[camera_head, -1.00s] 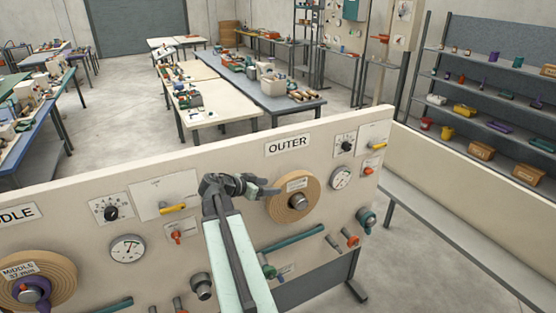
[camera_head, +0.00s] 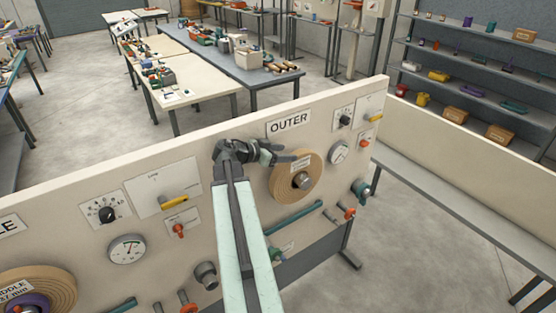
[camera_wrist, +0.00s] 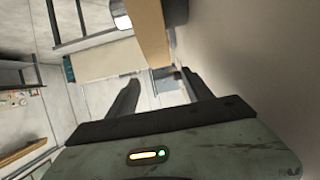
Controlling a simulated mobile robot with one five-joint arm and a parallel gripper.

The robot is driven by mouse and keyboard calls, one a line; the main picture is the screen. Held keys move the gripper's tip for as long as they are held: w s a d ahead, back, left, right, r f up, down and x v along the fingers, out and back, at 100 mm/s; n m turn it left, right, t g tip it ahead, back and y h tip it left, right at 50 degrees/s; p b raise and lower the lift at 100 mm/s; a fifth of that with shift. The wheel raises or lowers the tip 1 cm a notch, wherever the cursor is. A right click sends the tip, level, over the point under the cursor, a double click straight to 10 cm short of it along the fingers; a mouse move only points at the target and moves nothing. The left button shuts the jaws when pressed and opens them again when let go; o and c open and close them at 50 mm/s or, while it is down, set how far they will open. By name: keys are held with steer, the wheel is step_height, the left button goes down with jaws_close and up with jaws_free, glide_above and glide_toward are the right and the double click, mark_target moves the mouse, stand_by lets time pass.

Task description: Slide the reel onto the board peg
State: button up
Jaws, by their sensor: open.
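The tan reel (camera_head: 285,190) hangs flat side out on the board (camera_head: 225,158), below the OUTER sign. A grey round peg end (camera_head: 301,181) shows at its centre, with the reel around it. How close the reel sits to the board is hard to tell. My gripper (camera_head: 284,157) is at the reel's upper left edge, with its fingers apart. In the wrist view the open fingers (camera_wrist: 160,78) hold nothing. The reel's tan edge (camera_wrist: 148,30) is beyond them, with the grey peg end (camera_wrist: 174,10) beside it.
Another reel (camera_head: 50,287) labelled MIDDLE is at lower left. A bench (camera_head: 440,187) is at right.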

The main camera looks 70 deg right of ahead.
mark_target(298, 152)
steer(key=shift+w+f, duration=0.45)
steer(key=shift+s+d+f+b, duration=0.1)
steer(key=shift+s+d+b, duration=0.1)
steer(key=shift+s+b, duration=0.1)
steer(key=b+x, duration=0.2)
steer(key=x, duration=0.5)
steer(key=shift+s+d+b, duration=0.1)
steer(key=shift+d+b, duration=0.05)
steer(key=shift+b, duration=0.2)
jaws_close()
stand_by(0.5)
